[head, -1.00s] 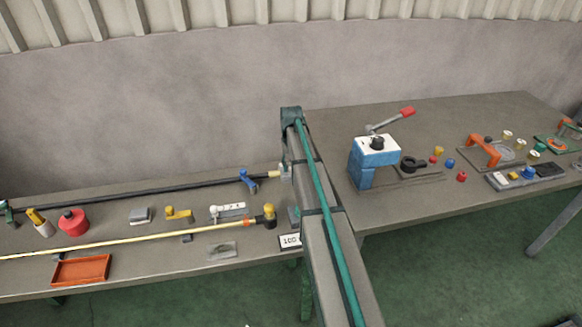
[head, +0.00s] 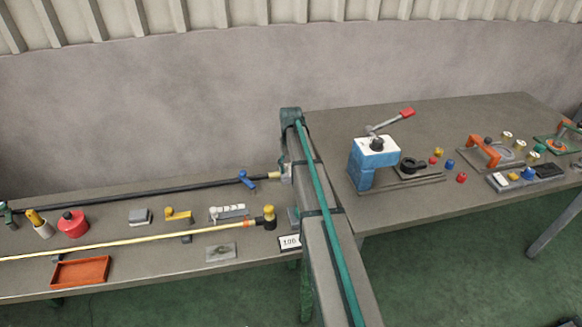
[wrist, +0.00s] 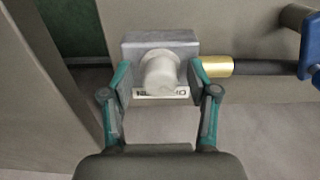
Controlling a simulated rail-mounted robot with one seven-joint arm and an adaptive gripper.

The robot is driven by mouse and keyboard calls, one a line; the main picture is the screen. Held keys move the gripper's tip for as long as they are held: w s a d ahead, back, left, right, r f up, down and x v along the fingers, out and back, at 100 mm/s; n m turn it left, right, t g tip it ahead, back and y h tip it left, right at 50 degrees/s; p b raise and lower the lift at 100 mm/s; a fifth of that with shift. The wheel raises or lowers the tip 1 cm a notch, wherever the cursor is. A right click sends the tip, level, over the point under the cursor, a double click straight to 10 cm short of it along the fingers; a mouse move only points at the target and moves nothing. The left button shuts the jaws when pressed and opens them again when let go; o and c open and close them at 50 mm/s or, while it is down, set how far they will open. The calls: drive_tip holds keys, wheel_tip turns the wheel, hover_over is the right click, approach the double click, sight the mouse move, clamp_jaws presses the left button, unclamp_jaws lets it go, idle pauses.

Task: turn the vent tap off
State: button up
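In the wrist view my gripper (wrist: 160,88) is open. Its two teal fingers stand either side of a pale round knob (wrist: 160,72) on a grey block (wrist: 130,44), with a gap at each side of the knob. A partly covered label strip sits below the knob, and I cannot read it. A brass fitting (wrist: 218,67) joins the block to a black pipe (wrist: 262,68). A blue lever (wrist: 311,42) is cut off at the right edge. In the head view this blue lever (head: 247,179) sits on the black pipe (head: 140,193). I cannot tell which part is the vent tap.
A yellow pipe (head: 130,242) with a yellow-topped tap (head: 269,215) runs along the front of the left bench. An orange tray (head: 80,272), a red canister (head: 73,224) and small parts lie near it. A blue lever fixture (head: 362,168) stands on the right table.

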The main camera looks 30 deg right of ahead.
wheel_tip(320, 180, up, 12)
idle(0.7)
idle(0.4)
